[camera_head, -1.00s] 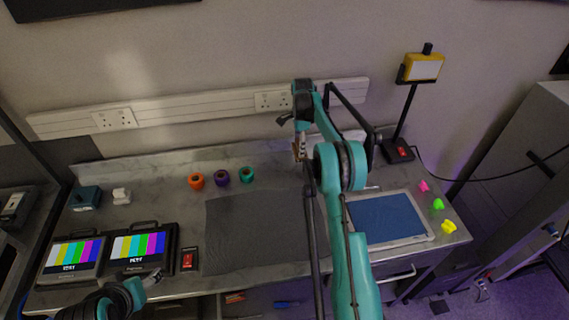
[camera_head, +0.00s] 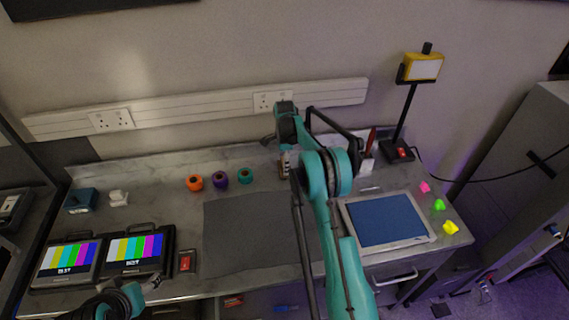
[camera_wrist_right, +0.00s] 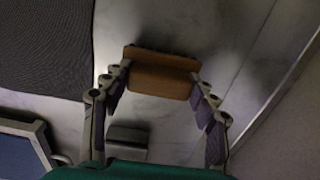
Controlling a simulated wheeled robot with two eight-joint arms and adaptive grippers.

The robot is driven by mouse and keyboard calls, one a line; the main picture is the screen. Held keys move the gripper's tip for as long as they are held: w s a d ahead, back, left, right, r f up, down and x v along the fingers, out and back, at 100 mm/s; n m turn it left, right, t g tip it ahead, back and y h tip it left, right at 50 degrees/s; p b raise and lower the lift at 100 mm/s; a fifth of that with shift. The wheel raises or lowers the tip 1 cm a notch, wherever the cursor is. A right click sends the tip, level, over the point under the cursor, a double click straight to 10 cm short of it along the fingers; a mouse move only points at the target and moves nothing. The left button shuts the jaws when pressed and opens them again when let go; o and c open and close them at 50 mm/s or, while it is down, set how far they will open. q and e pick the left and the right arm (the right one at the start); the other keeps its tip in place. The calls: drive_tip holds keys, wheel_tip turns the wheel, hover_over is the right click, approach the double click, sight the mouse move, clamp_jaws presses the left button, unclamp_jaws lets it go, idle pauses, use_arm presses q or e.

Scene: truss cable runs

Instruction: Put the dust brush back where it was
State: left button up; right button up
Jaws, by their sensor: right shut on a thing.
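The dust brush (camera_wrist_right: 161,80), a tan wooden block with a dark bristle edge, is between the fingertips of my right gripper (camera_wrist_right: 161,82) in the right wrist view. The gripper is shut on it. In the head view the right gripper (camera_head: 285,165) is over the back of the bench, behind the dark mat (camera_head: 245,235). The brush is small and partly hidden by my right arm there. I cannot tell whether it touches the bench. My left gripper (camera_head: 151,283) is low at the left, near the monitors; its jaw opening is unclear.
Orange (camera_head: 194,183), purple (camera_head: 220,179) and teal (camera_head: 245,176) rolls stand left of the right gripper. A blue-topped panel (camera_head: 387,220) lies at the right. A red-handled tool (camera_head: 371,139) and the lamp (camera_head: 421,68) stand behind it. A grey block (camera_wrist_right: 128,139) shows in the wrist view.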

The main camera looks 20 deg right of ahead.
drive_tip(key=shift+f, duration=0.2)
drive_tip(key=o, duration=1.2)
drive_tip(key=shift+r, duration=0.1)
